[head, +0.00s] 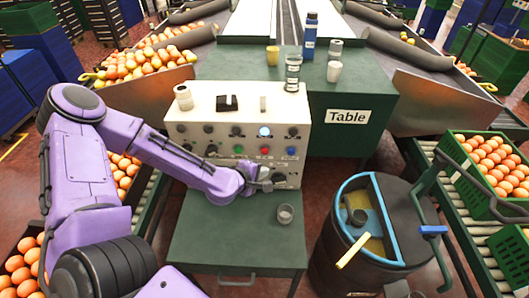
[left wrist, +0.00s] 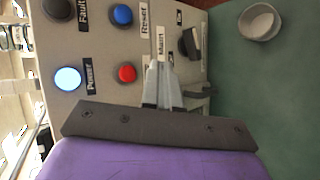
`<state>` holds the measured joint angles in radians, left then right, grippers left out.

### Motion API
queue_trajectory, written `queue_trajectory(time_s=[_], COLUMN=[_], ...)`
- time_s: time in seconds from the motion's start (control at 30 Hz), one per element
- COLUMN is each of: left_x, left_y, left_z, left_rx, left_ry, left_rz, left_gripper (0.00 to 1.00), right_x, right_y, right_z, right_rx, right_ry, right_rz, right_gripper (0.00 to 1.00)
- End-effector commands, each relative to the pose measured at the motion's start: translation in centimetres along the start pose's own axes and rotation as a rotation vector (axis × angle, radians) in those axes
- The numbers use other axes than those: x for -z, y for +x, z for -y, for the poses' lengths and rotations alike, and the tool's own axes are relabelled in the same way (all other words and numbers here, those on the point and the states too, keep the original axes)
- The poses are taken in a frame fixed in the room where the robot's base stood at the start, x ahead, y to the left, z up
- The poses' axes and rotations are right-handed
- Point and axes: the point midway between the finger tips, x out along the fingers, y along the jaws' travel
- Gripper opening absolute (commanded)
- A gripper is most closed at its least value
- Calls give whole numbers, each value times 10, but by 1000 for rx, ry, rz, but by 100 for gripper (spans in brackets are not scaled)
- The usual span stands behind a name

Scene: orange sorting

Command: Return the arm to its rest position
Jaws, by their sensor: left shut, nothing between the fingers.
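My left arm is purple and reaches in from the left in the head view. Its gripper (head: 268,181) is at the lower right of the control panel (head: 215,103), close to the panel's front face. In the left wrist view the fingers (left wrist: 165,88) are shut with nothing between them, pointing at the panel beside a label reading "Main". I cannot tell whether the fingertips touch the panel. A black rotary switch (left wrist: 190,42) is just beyond the fingers. The lit power button (left wrist: 68,79), a red button (left wrist: 127,73) and a blue button (left wrist: 122,15) show there too. My right gripper is not in view.
A small grey cup (head: 285,214) stands on the green cabinet top (head: 225,235) near the gripper. Behind stands the green table (head: 350,85) with a blue bottle (head: 310,36) and cups. A barrel (head: 335,255) stands at right. Orange crates (head: 490,165) line both sides.

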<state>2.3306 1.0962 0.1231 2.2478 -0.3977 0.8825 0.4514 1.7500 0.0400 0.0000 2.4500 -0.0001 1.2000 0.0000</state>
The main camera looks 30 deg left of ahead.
Motion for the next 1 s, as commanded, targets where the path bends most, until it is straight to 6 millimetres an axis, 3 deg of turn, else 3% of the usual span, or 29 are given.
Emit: queue_trajectory(time_s=[0.77,0.87,1.0], left_x=[6,5,3], left_y=[-2,-9,-24], left_z=[2,37,111], left_rx=[7,110,303], left_ry=[47,175,411], left_rz=[-40,-96,-130], left_gripper=[0,0,0], right_x=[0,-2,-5], right_y=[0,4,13], right_z=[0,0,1], right_rx=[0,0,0], right_ry=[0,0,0], right_rz=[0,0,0], right_gripper=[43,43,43])
